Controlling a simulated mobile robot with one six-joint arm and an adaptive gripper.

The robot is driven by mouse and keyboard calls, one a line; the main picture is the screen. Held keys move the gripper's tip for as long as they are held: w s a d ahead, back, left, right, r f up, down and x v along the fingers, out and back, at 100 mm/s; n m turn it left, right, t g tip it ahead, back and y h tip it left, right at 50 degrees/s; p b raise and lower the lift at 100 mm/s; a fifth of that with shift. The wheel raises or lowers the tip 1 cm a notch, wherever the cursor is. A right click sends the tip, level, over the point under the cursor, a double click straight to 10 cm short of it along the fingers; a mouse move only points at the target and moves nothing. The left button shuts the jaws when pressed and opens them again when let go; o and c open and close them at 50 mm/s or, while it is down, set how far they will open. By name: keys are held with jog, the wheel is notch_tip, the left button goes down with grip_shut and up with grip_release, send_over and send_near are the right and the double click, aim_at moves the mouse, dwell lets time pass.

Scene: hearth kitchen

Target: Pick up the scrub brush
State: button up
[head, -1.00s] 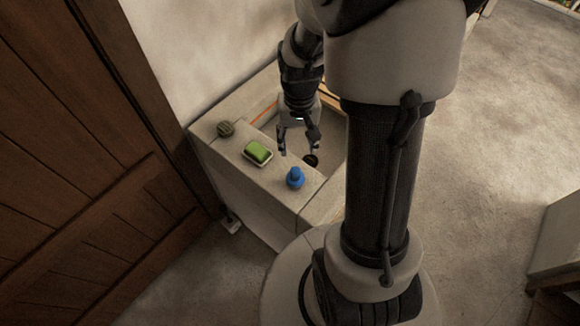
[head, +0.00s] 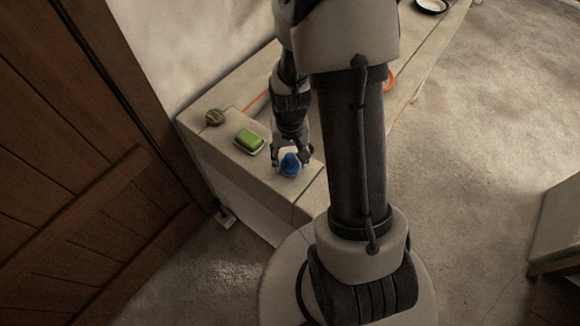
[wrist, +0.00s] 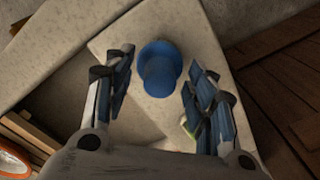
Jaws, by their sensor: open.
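A blue knobbed object (head: 290,165), which looks like the scrub brush, stands upright near the front end of the pale stone counter (head: 262,180). In the wrist view the blue brush (wrist: 159,72) shows a round knob over a wider blue part. My gripper (head: 289,158) is open and points down at it. In the wrist view my gripper (wrist: 163,84) has one finger on each side of the brush, with gaps visible. I cannot tell how far down the fingers reach around it. The lower part of the brush is hidden.
A green sponge or soap in a pale dish (head: 249,141) sits just left of the brush. A round olive-brown object (head: 215,117) lies farther left by the wall. A wooden door (head: 70,170) stands at the left. A dark-rimmed white dish (head: 431,5) is far right.

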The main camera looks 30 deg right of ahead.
jog(key=shift+c, duration=0.6)
grip_shut()
notch_tip(320, 180, up, 20)
jog(key=p, duration=0.6)
jog(key=shift+p, duration=0.4)
